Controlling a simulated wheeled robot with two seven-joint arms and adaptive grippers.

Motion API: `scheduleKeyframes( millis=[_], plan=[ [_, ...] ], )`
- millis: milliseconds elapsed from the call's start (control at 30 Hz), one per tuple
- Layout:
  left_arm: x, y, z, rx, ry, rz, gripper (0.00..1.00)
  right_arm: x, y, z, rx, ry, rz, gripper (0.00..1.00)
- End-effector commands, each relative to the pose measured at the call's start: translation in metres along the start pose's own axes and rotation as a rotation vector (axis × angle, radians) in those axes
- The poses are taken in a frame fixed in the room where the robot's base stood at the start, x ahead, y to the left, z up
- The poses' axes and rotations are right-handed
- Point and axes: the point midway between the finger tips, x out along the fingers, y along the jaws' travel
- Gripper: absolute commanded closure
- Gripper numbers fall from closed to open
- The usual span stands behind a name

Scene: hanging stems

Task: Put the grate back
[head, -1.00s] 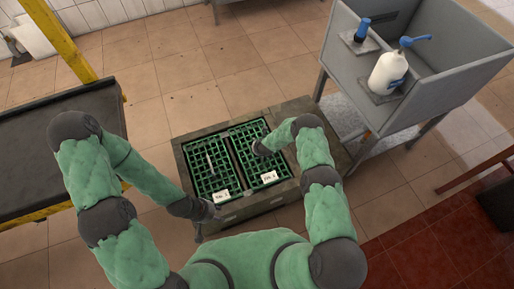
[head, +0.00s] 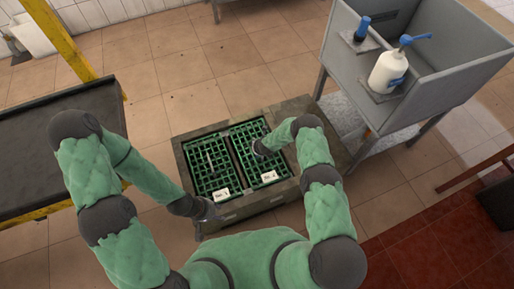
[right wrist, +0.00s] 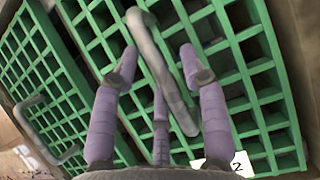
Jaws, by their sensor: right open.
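Two green grates lie side by side over a dark stone-coloured box: the left grate (head: 203,176) and the right grate (head: 270,160), each with a white label and a grey bar handle. The right grate fills most of the right wrist view (right wrist: 262,75); its label there shows a 2. My right gripper (right wrist: 158,68) is open, its fingers spread on both sides of the right grate's handle (right wrist: 150,50). Contact with the handle is unclear. My left gripper (head: 207,210) is at the box's front left corner; its fingers are too small to read.
The box rim (head: 240,205) surrounds the grates. A grey metal sink (head: 430,80) with a white pump bottle (head: 388,72) stands at the right. A dark-topped table (head: 50,140) with a yellow post is at the left. Tiled floor behind the box is clear.

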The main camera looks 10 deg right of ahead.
Motion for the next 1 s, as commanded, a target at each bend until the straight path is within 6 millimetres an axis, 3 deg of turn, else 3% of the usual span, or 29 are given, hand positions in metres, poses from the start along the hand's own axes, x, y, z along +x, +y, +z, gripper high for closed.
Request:
scheduleKeyframes(
  millis=[100,600,867,1000],
  plan=[
    [0.000,0.000,0.000,0.000,0.000,0.000,0.60,-0.009,-0.001,0.006,0.000,-0.002,-0.001,0.56],
    [-0.044,0.016,0.002,0.000,0.000,0.000,0.60,-0.106,0.000,0.007,0.000,0.000,0.000,0.56],
    [-0.051,0.018,0.002,0.000,0.000,0.000,0.60,-0.127,0.000,0.005,-0.003,0.000,0.000,0.56],
    [-0.051,0.018,0.002,0.000,0.000,0.000,0.60,-0.136,0.004,-0.002,-0.098,0.014,0.014,0.56]
  ],
)
